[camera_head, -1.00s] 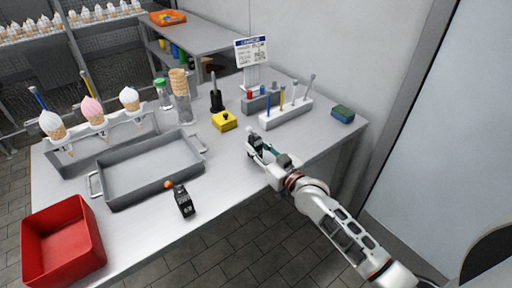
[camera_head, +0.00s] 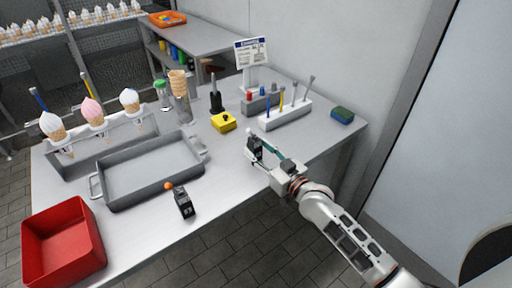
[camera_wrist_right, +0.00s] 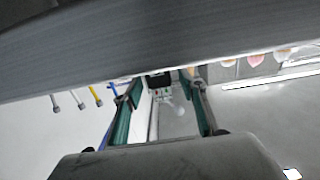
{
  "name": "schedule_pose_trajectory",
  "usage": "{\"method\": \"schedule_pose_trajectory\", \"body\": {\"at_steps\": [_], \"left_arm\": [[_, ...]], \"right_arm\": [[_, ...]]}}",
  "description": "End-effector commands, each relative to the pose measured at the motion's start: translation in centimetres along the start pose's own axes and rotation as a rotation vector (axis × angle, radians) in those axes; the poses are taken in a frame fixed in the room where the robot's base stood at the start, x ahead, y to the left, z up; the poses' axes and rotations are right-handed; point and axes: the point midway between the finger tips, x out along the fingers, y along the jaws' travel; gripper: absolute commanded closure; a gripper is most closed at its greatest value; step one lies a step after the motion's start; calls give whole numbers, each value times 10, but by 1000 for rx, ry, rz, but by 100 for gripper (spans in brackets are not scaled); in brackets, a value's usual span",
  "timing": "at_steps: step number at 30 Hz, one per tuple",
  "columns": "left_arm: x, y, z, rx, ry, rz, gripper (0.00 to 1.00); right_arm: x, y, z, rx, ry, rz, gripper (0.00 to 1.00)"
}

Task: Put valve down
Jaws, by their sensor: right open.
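A small black upright piece, which I take to be the valve (camera_head: 255,146), stands on the table near its front right edge. A dark piece (camera_wrist_right: 158,80) also shows between the fingertips in the right wrist view, partly cut off by a grey band. My right gripper (camera_head: 264,157) is open, its teal fingers close to the black piece; I cannot tell whether they touch it. A similar black piece with an orange ball (camera_head: 183,201) stands further left near the front edge. My left gripper is not in view.
A grey tray (camera_head: 150,192) lies left of centre, with a red bin (camera_head: 65,245) at the front left. A yellow box (camera_head: 223,122) and a white tool rack (camera_head: 286,116) stand behind the gripper. A green-and-blue sponge (camera_head: 342,115) lies at right.

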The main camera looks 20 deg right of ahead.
Motion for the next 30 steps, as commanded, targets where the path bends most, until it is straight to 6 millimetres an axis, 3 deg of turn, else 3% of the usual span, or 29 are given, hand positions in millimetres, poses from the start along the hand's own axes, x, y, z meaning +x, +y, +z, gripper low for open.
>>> {"method": "schedule_pose_trajectory", "body": {"at_steps": [9, 15, 30], "left_arm": [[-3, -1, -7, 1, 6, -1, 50], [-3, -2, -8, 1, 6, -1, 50], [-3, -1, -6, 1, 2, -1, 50]], "right_arm": [[-66, 0, 0, -1, -2, -1, 59], [-92, 0, 0, -1, -1, 0, 59], [-101, 0, -1, -1, 1, 0, 59]]}}
